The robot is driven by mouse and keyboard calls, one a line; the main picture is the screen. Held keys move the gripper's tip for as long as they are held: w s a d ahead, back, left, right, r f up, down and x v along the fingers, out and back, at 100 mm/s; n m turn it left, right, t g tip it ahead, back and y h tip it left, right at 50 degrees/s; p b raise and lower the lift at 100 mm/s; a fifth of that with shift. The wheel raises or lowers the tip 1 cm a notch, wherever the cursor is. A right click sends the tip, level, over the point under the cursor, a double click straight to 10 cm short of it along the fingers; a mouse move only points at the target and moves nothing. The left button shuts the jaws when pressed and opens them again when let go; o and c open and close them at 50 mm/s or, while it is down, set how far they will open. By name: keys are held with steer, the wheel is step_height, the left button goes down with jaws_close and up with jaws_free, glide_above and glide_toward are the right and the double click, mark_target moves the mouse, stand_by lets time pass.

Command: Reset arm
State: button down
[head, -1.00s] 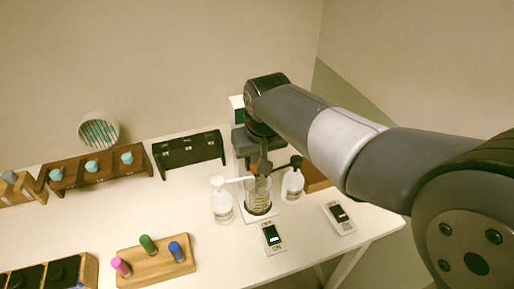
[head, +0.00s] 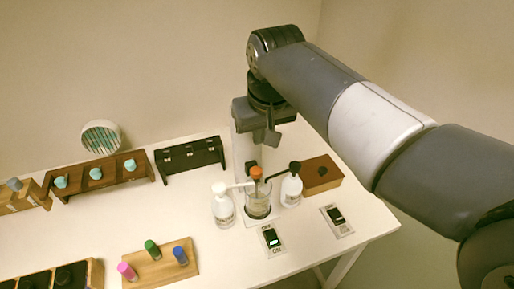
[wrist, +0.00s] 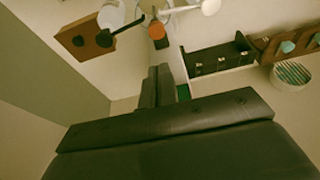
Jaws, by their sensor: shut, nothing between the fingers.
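My gripper (head: 268,137) hangs from my raised arm above the back of the white table, over the glass beaker (head: 258,207). Its fingers are shut with nothing between them. In the wrist view my gripper (wrist: 160,70) points toward the table, with the beaker's orange-topped item (wrist: 157,31) beyond the fingertips. That orange top (head: 256,173) stands upright in the beaker, below and apart from the gripper.
A coloured-vial tray (head: 160,270) and two switch panels (head: 272,240) are in front. Space above is clear.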

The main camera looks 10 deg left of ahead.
steer(key=shift+v, duration=1.4)
steer(key=shift+f, duration=0.1)
glide_above(256, 169)
steer(key=f, duration=1.1)
steer(key=shift+s+d+f+b, duration=0.1)
steer(key=shift+s+b, duration=0.25)
steer(key=shift+f+b, duration=0.8)
steer(key=shift+f, duration=0.2)
steer(key=shift+d, duration=0.1)
